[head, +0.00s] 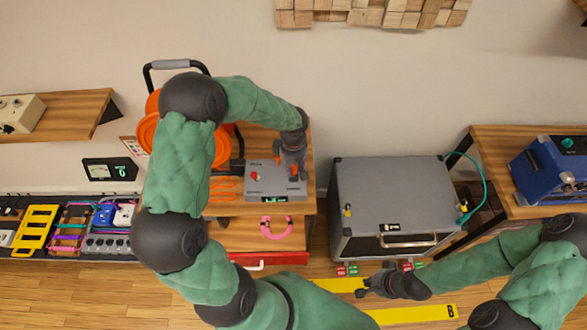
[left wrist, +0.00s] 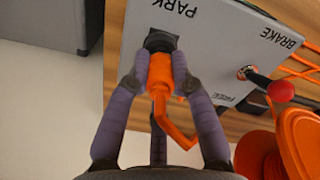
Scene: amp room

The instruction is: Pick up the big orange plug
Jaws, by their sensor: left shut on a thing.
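The big orange plug (left wrist: 161,75) is upright in the left wrist view, with its top end at a black socket (left wrist: 160,40) beside the word PARK. Its orange cable bends down and to the right. My left gripper (left wrist: 160,78) is shut on the plug, one purple finger on each side. In the head view my left gripper (head: 290,168) is over the right part of a grey box (head: 268,187), and hides most of the plug. My right gripper (head: 366,288) hangs low at the centre right, far from the plug; its fingers are too small to judge.
The box has a red-knobbed lever (left wrist: 280,91) marked BRAKE and FREE, and stands on a wooden bench (head: 232,235). An orange cable reel (head: 148,130) is behind my left arm. A pink ring (head: 275,228) lies in front of the box. A grey cabinet (head: 388,185) stands to the right.

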